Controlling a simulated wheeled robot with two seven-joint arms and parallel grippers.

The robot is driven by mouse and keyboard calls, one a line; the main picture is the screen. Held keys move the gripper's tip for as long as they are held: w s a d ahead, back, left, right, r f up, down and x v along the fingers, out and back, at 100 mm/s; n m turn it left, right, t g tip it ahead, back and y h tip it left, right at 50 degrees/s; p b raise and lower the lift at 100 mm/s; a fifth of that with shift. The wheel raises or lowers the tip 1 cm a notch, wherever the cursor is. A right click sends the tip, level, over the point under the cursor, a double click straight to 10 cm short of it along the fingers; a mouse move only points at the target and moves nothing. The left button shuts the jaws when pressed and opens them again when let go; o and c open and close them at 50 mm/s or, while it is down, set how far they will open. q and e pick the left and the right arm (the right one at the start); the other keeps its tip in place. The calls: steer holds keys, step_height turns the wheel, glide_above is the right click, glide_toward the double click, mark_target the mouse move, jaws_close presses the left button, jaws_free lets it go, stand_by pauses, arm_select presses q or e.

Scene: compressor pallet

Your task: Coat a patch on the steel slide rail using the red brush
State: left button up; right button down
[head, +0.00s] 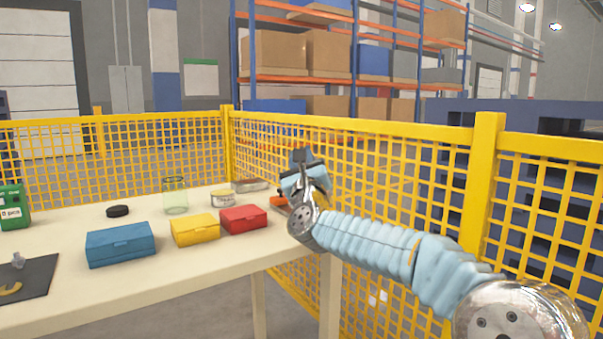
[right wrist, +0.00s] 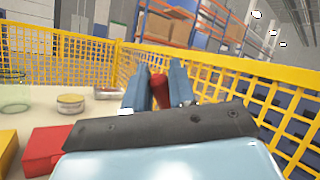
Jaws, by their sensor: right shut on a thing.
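My right gripper (head: 303,160) is raised near the table's far right corner, in front of the yellow fence. In the right wrist view the right gripper (right wrist: 159,84) is shut on a red piece (right wrist: 158,90), which fits the red brush. Its bristles cannot be made out. A shallow shiny metal piece (head: 250,185) lies at the table's back edge, left of the gripper, and also shows in the right wrist view (right wrist: 107,93). I cannot tell whether it is the steel slide rail. My left gripper is not in view.
On the table (head: 190,272) stand a blue box (head: 120,244), a yellow box (head: 195,229), a red box (head: 243,219), a glass jar (head: 175,196), a round tin (head: 222,198) and a black disc (head: 117,211). An orange item (head: 279,202) shows beside my right wrist. Yellow mesh fence (head: 400,180) closes the back and right.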

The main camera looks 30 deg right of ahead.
steer(key=shift+r+p, duration=0.7)
steer(key=shift+r, duration=1.3)
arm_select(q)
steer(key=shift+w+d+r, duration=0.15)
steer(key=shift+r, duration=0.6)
